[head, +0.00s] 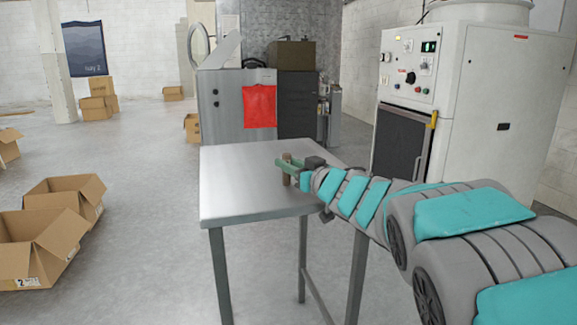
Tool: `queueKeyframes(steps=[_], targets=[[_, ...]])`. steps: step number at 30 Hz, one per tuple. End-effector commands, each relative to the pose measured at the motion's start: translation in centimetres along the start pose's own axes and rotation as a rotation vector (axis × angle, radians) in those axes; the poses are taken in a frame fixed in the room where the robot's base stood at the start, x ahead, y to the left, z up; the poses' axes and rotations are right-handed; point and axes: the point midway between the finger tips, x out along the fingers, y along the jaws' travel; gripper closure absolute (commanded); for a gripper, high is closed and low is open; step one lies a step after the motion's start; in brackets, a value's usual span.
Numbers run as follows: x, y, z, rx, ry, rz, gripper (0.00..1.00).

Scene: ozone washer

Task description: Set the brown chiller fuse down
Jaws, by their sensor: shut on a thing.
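The brown chiller fuse (287,178) is a small upright brown cylinder near the right part of the steel table (235,190). My gripper (286,168) reaches in from the right with its green fingers around the fuse, and it is shut on it. The fingers hide part of the fuse's middle. The fuse's lower end is at or just above the tabletop; I cannot tell whether it touches.
The rest of the tabletop is bare. A white machine with a control panel (411,67) stands behind at the right. A steel cabinet with a red cloth (260,106) is behind the table. Open cardboard boxes (40,250) lie on the floor at left.

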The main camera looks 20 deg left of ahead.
Motion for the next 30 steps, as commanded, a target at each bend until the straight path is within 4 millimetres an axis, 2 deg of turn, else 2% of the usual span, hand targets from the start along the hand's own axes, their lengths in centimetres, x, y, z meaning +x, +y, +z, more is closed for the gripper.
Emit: queueKeyframes(steps=[9, 10, 17, 27, 30], targets=[[0.00, -0.04, 0.21, 0.000, 0.001, -0.001, 1.00], [0.00, -0.05, 0.14, -0.001, 0.001, -0.001, 0.71], [0.01, -0.04, 0.11, -0.001, 0.001, -0.001, 0.45], [-0.05, -0.01, -0.32, -0.001, 0.003, 0.000, 0.44], [-0.97, 0.08, -0.18, 0.000, 0.001, 0.001, 0.44]])
